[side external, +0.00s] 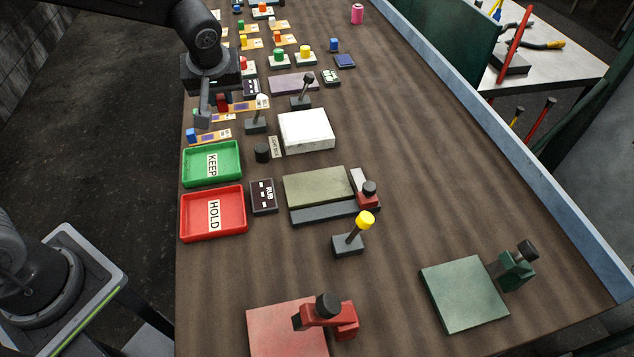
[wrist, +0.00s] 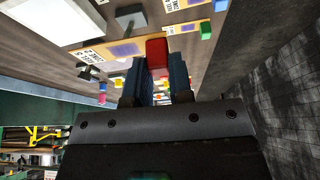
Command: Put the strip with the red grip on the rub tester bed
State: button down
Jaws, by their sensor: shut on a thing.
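The strip (side external: 247,105) has a red grip (side external: 223,102) at its left end and a tan body with a purple patch. My gripper (side external: 212,108) is shut on the red grip, which also shows between the fingertips in the wrist view (wrist: 157,52). The strip's body extends to the left there. I cannot tell whether the strip is clear of the table. The rub tester bed (side external: 318,186) is a flat olive-grey slab near the table's middle, beside the RUB label plate (side external: 264,196). Its top is bare.
A green KEEP tray (side external: 187,168) and red HOLD tray (side external: 185,222) line the left edge. A white block (side external: 305,131), levers (side external: 256,121) and a black knob (side external: 262,153) stand between. A yellow-topped lever (side external: 350,241) stands in front of the bed. Other strips lie nearby.

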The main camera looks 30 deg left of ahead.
jog(key=s+d, duration=0.2)
jog(key=d, duration=0.5)
send_over(297, 183)
jog(key=s, duration=0.1)
jog(key=f, duration=0.4)
jog(key=d+f, duration=0.1)
jog(key=f, duration=0.1)
jog(key=shift+f, duration=2.2)
jog(key=shift+f, duration=0.15)
jog(key=c, duration=1)
grip_release()
